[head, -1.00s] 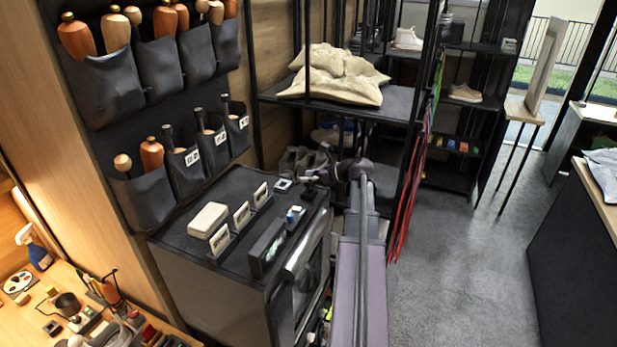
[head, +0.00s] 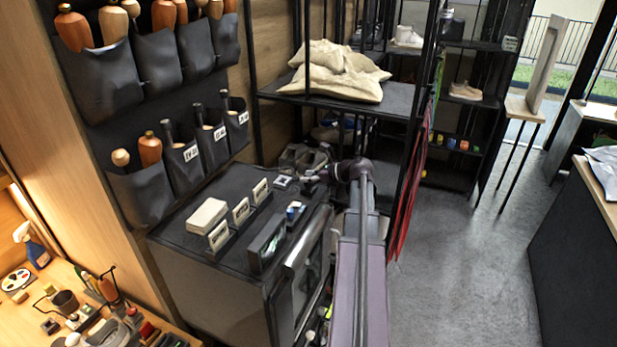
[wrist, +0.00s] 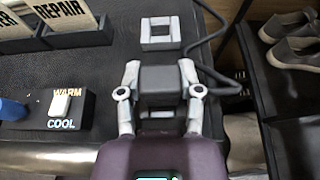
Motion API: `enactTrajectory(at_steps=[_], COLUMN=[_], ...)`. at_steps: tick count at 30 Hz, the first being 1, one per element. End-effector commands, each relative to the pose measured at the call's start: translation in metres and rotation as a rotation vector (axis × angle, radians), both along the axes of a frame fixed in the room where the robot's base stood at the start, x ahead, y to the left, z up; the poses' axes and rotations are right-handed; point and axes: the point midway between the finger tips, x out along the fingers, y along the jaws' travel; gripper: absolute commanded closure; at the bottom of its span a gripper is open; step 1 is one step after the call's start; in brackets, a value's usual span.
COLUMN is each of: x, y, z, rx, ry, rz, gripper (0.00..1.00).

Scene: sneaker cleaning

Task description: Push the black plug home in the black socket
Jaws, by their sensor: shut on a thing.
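The black plug (wrist: 160,84) is a dark block between the two grey fingers of my gripper (wrist: 160,92) in the wrist view. The fingers are shut on its left and right sides. The black socket (wrist: 160,32) lies straight ahead of the plug, a pale-framed square with a dark ring on the dark cabinet top. A short gap shows between plug and socket, and their heights cannot be compared exactly. In the head view, the socket (head: 283,182) is left of my gripper (head: 311,180). The plug is too small there to make out.
A black cable (wrist: 213,72) loops right of the plug. A WARM/COOL switch (wrist: 60,104) and label stands (wrist: 75,24) are to the left on the cabinet top (head: 195,245). Grey shoes (wrist: 293,45) sit on a shelf at the right.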

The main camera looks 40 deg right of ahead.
Motion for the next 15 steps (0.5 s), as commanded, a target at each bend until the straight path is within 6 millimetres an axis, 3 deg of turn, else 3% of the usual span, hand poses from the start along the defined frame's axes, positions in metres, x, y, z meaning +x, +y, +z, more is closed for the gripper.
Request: enactTrajectory(at_steps=[15], x=[-0.0001], y=[0.0000], z=[-0.0100], rx=[0.000], ry=[0.000], rz=[0.000], gripper=[0.95])
